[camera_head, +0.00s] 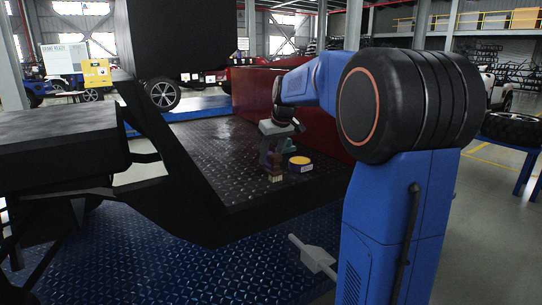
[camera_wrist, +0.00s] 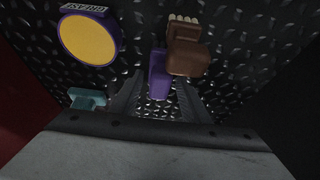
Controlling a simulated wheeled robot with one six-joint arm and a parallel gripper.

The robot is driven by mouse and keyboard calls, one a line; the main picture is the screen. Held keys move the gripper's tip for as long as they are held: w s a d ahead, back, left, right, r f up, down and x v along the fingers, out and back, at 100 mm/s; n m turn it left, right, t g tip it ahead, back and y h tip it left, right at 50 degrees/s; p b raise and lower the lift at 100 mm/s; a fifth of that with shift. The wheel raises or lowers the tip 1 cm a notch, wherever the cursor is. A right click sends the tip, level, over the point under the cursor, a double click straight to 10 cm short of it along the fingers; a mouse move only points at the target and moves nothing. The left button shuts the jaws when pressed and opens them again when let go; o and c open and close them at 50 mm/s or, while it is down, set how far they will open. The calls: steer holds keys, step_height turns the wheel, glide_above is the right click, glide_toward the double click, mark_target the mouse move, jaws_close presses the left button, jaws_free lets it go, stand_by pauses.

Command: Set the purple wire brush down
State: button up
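In the wrist view a purple piece (camera_wrist: 158,76), the likely purple wire brush, lies between the fingertips of my gripper (camera_wrist: 160,88). A brown block with pale bristles (camera_wrist: 184,46) adjoins its upper right; I cannot tell whether they are one brush. My fingers stand on either side of the purple piece, but whether they touch it is unclear. In the head view my gripper (camera_head: 272,158) points down, low over the dark diamond-plate deck (camera_head: 225,165). The brown block (camera_head: 275,174) is just below it, at or very near the deck.
A purple tin with a yellow top (camera_head: 299,163) stands close on the right; it also shows in the wrist view (camera_wrist: 88,38). A small teal object (camera_wrist: 87,99) is near the left finger. A red wall (camera_head: 325,125) bounds the deck behind. The deck's left part is clear.

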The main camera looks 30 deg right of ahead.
steer(key=v, duration=1.2)
steer(key=shift+r, duration=0.2)
steer(key=s+a+f, duration=0.6)
steer(key=s+f, duration=0.2)
steer(key=s, duration=0.3)
steer(key=s+a+f, duration=0.6)
steer(key=s+f, duration=0.2)
steer(key=s, duration=0.3)
steer(key=s+a+f, duration=0.6)
steer(key=s+f, duration=0.2)
steer(key=s, duration=0.3)
steer(key=shift+s+f, duration=0.2)
steer(key=shift+s, duration=0.05)
